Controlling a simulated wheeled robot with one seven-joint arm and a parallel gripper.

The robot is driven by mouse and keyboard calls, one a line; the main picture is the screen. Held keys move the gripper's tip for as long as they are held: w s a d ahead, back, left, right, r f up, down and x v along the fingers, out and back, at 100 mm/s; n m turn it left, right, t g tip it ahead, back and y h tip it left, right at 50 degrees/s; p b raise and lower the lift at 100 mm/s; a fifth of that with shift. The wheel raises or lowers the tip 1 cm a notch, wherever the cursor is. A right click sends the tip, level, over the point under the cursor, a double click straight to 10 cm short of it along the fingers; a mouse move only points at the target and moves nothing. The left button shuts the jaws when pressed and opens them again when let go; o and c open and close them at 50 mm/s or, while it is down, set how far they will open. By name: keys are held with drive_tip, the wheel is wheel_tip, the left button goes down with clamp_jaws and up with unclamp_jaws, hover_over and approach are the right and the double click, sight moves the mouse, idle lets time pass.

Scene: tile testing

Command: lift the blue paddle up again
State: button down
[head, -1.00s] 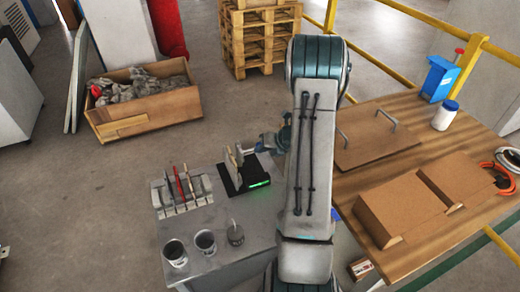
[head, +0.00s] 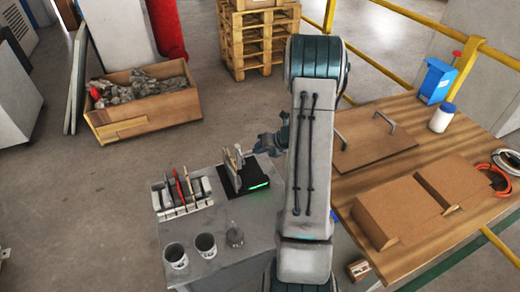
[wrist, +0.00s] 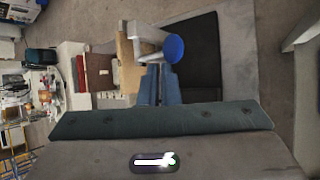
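My gripper (head: 250,150) is at the black scale (head: 262,176) with a green display, beside pale upright plates (head: 231,165) on its top. In the wrist view my two blue-grey fingers (wrist: 160,75) are close together. A blue disc (wrist: 174,47) lies just beyond the fingertips, next to a light grey piece and a tan plate (wrist: 126,52). The disc is the only bright blue part near the gripper. I cannot tell whether the fingers grip the thing at their tips, since the contact is too small to see.
A slotted rack (head: 182,200) with a red paddle (head: 178,185) and others stands left of the scale. Metal cups (head: 175,256) are at the table's front. A wooden table (head: 400,190) with boxes is at right. A crate of rubble (head: 145,105) lies behind.

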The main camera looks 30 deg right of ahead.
drive_tip(key=shift+w+d+r, duration=0.2)
drive_tip(key=shift+r, duration=0.05)
drive_tip(key=f+b, duration=0.1)
drive_tip(key=s+a+f+b, duration=0.1)
drive_tip(key=s+f+b, duration=0.1)
drive_tip(key=shift+s+a+f, duration=0.1)
drive_tip(key=shift+a+f, duration=0.1)
drive_tip(key=shift+a, duration=0.2)
drive_tip(key=a+p+v, duration=0.1)
drive_tip(key=v, duration=0.9)
drive_tip(key=shift+s+r, duration=0.25)
drive_tip(key=s+a+r+n+g+p, duration=0.1)
drive_tip(key=s+a+r+n+g, duration=0.15)
drive_tip(key=a+r+n, duration=0.5)
drive_tip(key=s+a+r+n+g+p, duration=0.1)
drive_tip(key=s+a+r+n+g, duration=0.2)
drive_tip(key=a+n, duration=0.6)
drive_tip(key=s+a+r+n+h+p, duration=0.1)
drive_tip(key=s+r+n, duration=0.4)
drive_tip(key=n, duration=0.6)
drive_tip(key=s+a+r+n+h+p, duration=0.1)
drive_tip(key=s+a+r+n+h, duration=0.3)
drive_tip(key=n, duration=0.7)
drive_tip(key=s+r+t, duration=0.1)
drive_tip(key=s, duration=0.1)
drive_tip(key=shift+s+n, duration=0.3)
drive_tip(key=shift+n, duration=0.05)
